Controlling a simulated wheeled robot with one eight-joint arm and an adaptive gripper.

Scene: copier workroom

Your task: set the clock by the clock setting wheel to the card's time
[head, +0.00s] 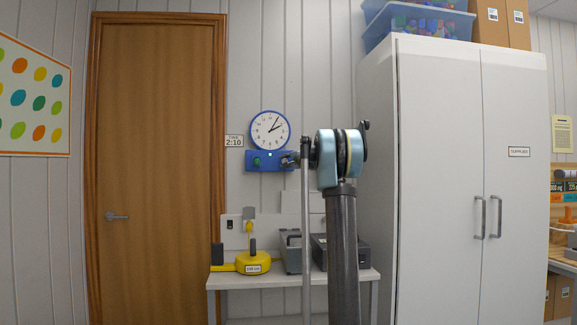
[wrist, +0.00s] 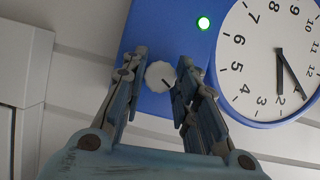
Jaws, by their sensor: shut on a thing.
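The round white clock (head: 270,130) with a blue rim hangs on the wall above a blue box (head: 262,167). It also shows, turned, in the wrist view (wrist: 262,60). One hand points near 2, the longer one near 1, so it reads about 2:05. The card (head: 234,141) left of the clock says 2:10. My gripper (head: 291,159) is at the right end of the box. In the wrist view my gripper (wrist: 162,66) has its fingers on both sides of the pale setting wheel (wrist: 158,77), shut on it. The head view hides the wheel.
A lit green lamp (wrist: 203,23) sits on the box. A small table (head: 225,281) below carries a yellow device (head: 252,263) and grey office machines. A white cabinet (head: 440,180) stands close on the right, a wooden door (head: 155,160) on the left.

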